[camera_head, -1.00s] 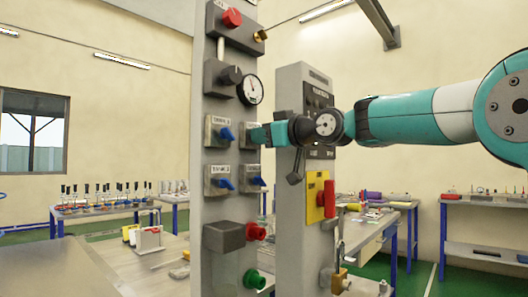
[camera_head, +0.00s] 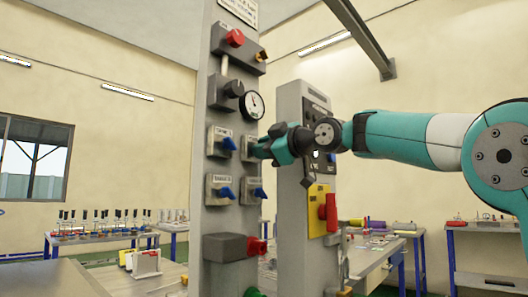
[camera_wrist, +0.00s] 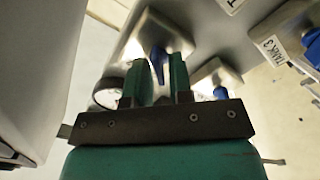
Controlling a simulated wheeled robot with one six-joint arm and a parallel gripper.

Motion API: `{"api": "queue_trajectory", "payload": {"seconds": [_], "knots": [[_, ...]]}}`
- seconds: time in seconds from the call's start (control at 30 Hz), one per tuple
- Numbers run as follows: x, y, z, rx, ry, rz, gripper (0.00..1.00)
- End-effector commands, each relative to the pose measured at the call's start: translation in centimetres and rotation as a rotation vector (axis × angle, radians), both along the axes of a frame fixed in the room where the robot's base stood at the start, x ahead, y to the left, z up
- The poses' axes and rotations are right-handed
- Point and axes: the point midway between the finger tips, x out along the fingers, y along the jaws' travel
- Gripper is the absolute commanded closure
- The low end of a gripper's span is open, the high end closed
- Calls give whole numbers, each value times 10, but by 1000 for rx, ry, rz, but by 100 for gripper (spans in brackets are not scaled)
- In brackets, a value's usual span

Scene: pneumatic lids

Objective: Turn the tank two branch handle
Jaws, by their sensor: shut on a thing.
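The grey valve panel (camera_head: 212,110) carries several blue handles on square plates in two columns. My gripper (camera_head: 258,150) is at the upper right plate (camera_head: 247,146) and hides most of its handle in the head view. In the wrist view my gripper (camera_wrist: 161,66) is shut on that blue handle (camera_wrist: 158,62), which stands between the two green fingers. Its label is not readable, so I cannot confirm that it is the tank two one. A plate labelled TANK 3 (camera_wrist: 272,47) shows at the right of the wrist view.
Other blue handles are the upper left (camera_head: 227,143), lower left (camera_head: 226,192) and lower right (camera_head: 259,192). A pressure gauge (camera_head: 252,105) is just above my gripper. A second grey post (camera_head: 290,215) with a red handle (camera_head: 331,212) stands close on the right.

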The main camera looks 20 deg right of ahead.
Motion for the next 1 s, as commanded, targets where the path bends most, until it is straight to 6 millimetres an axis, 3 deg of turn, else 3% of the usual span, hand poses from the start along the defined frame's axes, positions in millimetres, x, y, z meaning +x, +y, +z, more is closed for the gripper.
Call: {"api": "queue_trajectory", "payload": {"seconds": [0.37, 0.4, 0.47, 0.77, 1.0], "knots": [[0, 0, 0, -6, -2, 1, 100], [0, 0, 0, -5, -2, 1, 77], [0, 0, 0, -4, -3, 0, 68], [-2, -1, 0, -4, -3, 0, 68], [-31, -19, -1, -3, -4, -5, 68]]}}
